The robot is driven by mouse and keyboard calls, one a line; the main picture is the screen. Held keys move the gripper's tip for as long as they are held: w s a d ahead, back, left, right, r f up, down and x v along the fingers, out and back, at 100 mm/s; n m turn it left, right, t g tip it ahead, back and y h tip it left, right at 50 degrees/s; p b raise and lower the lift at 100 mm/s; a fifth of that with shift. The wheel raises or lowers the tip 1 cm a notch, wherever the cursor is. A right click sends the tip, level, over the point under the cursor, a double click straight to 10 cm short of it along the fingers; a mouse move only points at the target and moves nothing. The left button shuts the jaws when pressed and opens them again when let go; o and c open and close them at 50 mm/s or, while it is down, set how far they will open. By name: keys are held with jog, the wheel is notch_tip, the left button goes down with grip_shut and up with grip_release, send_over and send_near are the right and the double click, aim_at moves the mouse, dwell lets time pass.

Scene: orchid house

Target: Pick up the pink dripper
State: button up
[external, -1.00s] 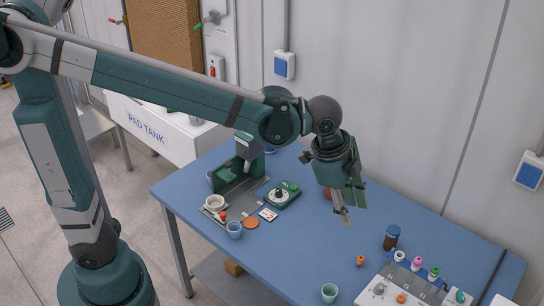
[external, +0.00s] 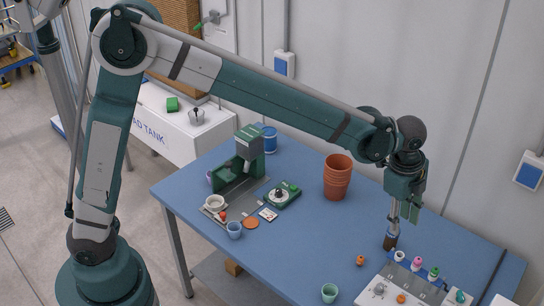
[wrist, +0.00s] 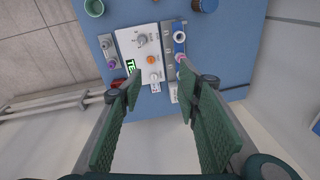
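The pink dripper (external: 416,263) stands in a row of small coloured-topped drippers at the right end of the blue table, between a white-topped and a green-topped one. In the wrist view a pink top (wrist: 180,57) shows just below a white ring-shaped top, near the tip of the right finger. My gripper (external: 404,217) is above the table, up and to the left of the dripper in the external view, overlapping the brown bottle there. In the wrist view my gripper (wrist: 160,85) is open, its green fingers wide apart with nothing between them.
A white panel with knobs (wrist: 127,43) lies beside the dripper row. A brown bottle (external: 391,243), a mint cup (external: 329,292) and a small orange piece (external: 361,260) stand nearby. Stacked terracotta pots (external: 338,177) stand behind.

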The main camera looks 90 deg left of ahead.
aim_at(419, 259)
jog(key=w+f+m, duration=0.1)
jog(key=w+f, duration=0.2)
jog(key=f, duration=0.1)
jog(key=w+a+f+m+g, duration=0.1)
jog(key=w+f, duration=0.2)
jog(key=w, duration=0.1)
jog(key=w+f+m+p, duration=0.1)
jog(key=w+f, duration=0.2)
jog(key=f, duration=0.1)
jog(key=shift+w+a+f+g, duration=0.15)
jog(key=shift+a+f+g, duration=0.15)
jog(key=shift+w+f, duration=0.35)
jog(key=shift+f, duration=0.25)
jog(key=shift+f, duration=1.3)
jog(key=shift+f+p, duration=0.4)
jog(key=shift+f, duration=2.2)
jog(key=c, duration=0.8)
